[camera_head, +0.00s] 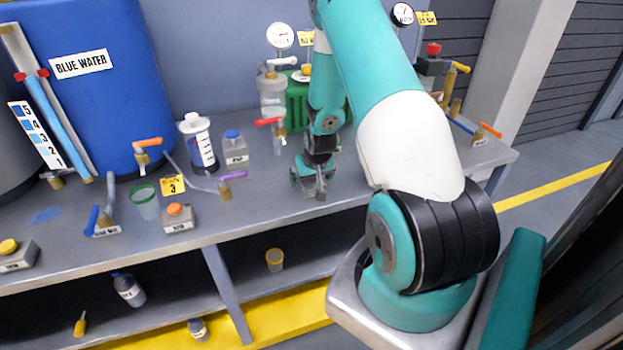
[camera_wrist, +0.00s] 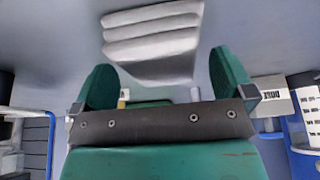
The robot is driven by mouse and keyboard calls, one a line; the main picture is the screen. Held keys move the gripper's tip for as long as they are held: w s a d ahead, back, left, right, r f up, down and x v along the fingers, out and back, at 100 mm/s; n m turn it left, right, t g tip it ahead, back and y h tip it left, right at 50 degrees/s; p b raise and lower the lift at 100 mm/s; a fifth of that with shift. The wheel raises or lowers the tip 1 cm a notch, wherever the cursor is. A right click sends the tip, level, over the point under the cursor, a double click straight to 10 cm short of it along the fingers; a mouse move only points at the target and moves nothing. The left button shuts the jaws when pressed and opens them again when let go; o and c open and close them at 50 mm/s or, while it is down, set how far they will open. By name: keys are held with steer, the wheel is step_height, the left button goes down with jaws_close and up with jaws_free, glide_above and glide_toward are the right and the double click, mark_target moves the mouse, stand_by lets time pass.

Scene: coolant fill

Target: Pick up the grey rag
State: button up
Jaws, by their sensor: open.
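The grey rag (camera_wrist: 152,32) shows in the wrist view as a pale grey folded cloth with several ridges, lying on the grey surface. It lies just beyond my gripper (camera_wrist: 165,75), mostly between the two green fingers in the picture. The fingers are apart and nothing is held. Whether they touch the rag, I cannot tell. In the head view my gripper (camera_head: 314,184) points down over the bench top, and I cannot make out the rag there.
The bench front right of the white bottle is fairly clear.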

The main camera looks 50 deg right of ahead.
steer(key=shift+w+f, duration=0.1)
steer(key=shift+f, duration=0.2)
steer(key=c, duration=1)
steer(key=shift+r, duration=0.1)
step_height(320, 180, up, 20)
steer(key=shift+f+b, duration=0.1)
steer(key=shift+b, duration=0.8)
steer(key=shift+o, duration=0.8)
steer(key=shift+d, duration=0.1)
steer(key=shift+c, duration=0.2)
